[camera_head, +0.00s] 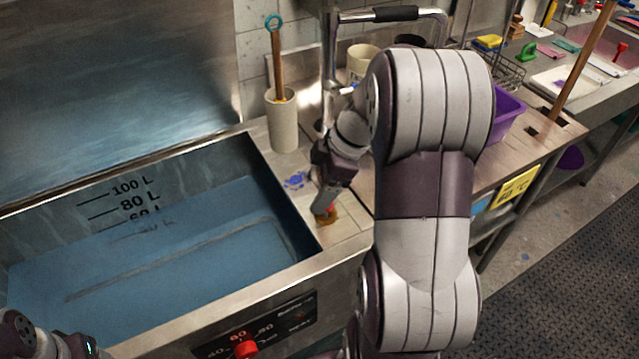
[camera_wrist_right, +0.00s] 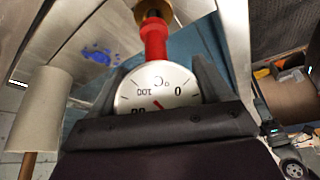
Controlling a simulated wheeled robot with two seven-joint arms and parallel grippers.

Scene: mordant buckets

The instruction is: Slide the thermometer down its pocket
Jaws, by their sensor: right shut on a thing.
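The thermometer shows in the right wrist view as a round white dial (camera_wrist_right: 160,92) marked in °C, with a red neck (camera_wrist_right: 154,42) beyond it. The neck meets a brass-coloured fitting (camera_wrist_right: 154,10) at the top edge of that view; how deep the stem sits is hidden. My right gripper (camera_wrist_right: 158,80) is shut on the thermometer, a finger on each side of the dial. In the head view my right gripper (camera_head: 331,192) points down at the bench beside the tank, just above the brownish fitting (camera_head: 325,218). Only part of my left arm shows, bottom left.
The steel tank (camera_head: 348,247) with blue liquid (camera_head: 190,255) lies left of the gripper. A white cylinder holder (camera_head: 283,125) with a wooden-handled tool stands behind. A purple bin (camera_head: 508,112) stands right on the bench. A red knob (camera_head: 247,348) is on the tank's front.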

